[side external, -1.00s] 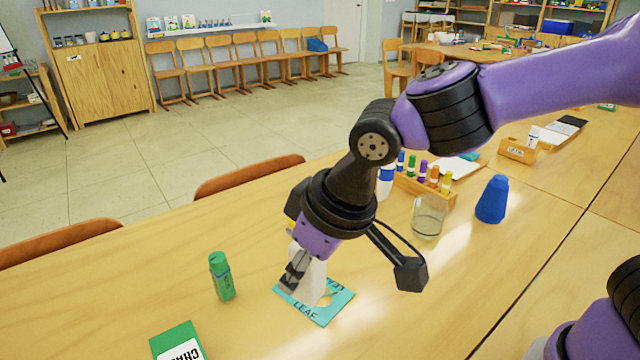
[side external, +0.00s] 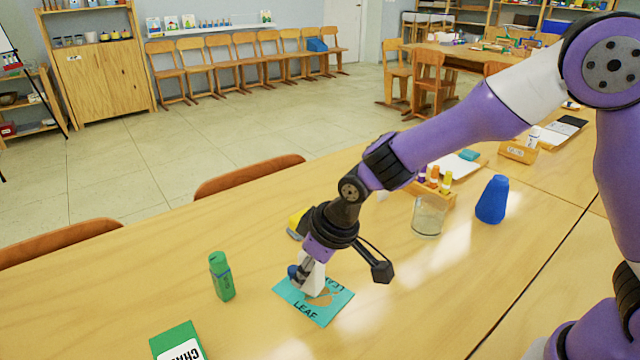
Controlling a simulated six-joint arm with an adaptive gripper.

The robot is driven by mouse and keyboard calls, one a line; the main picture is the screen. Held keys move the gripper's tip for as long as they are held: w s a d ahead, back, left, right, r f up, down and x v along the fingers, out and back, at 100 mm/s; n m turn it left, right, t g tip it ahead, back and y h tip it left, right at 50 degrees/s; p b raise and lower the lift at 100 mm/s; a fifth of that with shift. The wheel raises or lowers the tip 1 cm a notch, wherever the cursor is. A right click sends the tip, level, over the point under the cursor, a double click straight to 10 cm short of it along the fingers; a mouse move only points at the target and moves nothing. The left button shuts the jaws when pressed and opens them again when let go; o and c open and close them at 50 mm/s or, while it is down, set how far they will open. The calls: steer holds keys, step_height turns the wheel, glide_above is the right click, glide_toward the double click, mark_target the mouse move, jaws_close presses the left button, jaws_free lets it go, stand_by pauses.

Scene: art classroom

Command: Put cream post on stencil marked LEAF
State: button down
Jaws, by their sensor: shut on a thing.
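The cream post (side external: 315,276) is a pale upright block, partly hidden by a dark finger of my gripper (side external: 302,272). My gripper points down, slightly tilted, and is shut on the post. The stencil marked LEAF (side external: 322,308) is a flat teal card with leaf-shaped cut-outs, lying on the table. The post is over the stencil's back-left part in the side external view. I cannot tell whether its bottom touches the card.
A green marker-like stick (side external: 221,277) stands left of the stencil, and a green box (side external: 178,342) lies nearer. A yellow object (side external: 296,222) is partly hidden behind my gripper. A glass jar (side external: 428,216), pen rack (side external: 440,187) and blue cone (side external: 492,200) stand to the right.

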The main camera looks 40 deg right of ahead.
steer(key=shift+f, duration=0.25)
steer(key=c, duration=0.5)
jaws_free()
steer(key=shift+f, duration=0.1)
steer(key=shift+c, duration=0.2)
steer(key=shift+r, duration=0.25)
steer(key=v, duration=1.2)
steer(key=s+d+r+m+h, duration=0.1)
steer(key=s+d+m, duration=0.1)
steer(key=s+d, duration=0.4)
steer(key=s+d+r+m+t, duration=0.1)
steer(key=s+d+r+m, duration=0.1)
steer(key=s+d, duration=0.4)
steer(key=shift+d+r+m+h, duration=0.25)
steer(key=shift+r+m+h, duration=0.05)
steer(key=shift+h, duration=0.1)
steer(key=shift+w, duration=0.1)
